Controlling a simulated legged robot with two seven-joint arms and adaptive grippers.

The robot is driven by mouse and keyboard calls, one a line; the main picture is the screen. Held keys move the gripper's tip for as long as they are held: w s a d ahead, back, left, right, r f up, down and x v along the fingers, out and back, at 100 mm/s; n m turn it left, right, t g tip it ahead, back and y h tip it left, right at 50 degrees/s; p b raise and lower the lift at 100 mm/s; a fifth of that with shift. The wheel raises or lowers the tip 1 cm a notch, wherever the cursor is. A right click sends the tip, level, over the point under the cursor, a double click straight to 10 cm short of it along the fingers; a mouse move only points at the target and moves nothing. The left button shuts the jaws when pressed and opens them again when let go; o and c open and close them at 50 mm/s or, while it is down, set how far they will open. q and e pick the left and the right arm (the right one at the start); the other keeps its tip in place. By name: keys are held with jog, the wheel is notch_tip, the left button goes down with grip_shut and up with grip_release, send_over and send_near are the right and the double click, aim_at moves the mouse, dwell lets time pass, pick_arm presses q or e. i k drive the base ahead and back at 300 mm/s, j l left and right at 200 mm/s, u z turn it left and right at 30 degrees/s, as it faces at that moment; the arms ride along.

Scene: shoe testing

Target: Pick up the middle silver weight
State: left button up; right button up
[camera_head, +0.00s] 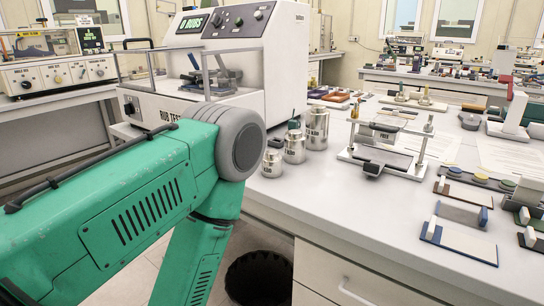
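Three silver cylindrical weights stand upright in a row near the left edge of the white table (390,225). The middle silver weight (294,148) stands between the smaller weight (271,164) at the front and the taller weight (317,130) at the back. A small dark shape shows at the top of the middle weight; I cannot tell if it is part of it. My green arm comes in from the left and bends down at its grey joint, just left of the smallest weight. Neither of my grippers is in view.
A white rub tester (275,65) stands behind the weights. A metal test fixture (385,155) is to their right, with papers and small sample blocks (460,242) further right. A dark bin (258,280) is on the floor below. The table's front middle is clear.

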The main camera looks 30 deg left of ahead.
aim_at(271, 162)
jog(key=j+z, duration=0.15)
jog(key=j, duration=1)
jog(key=k+j+z, duration=0.1)
jog(key=j, duration=1.05)
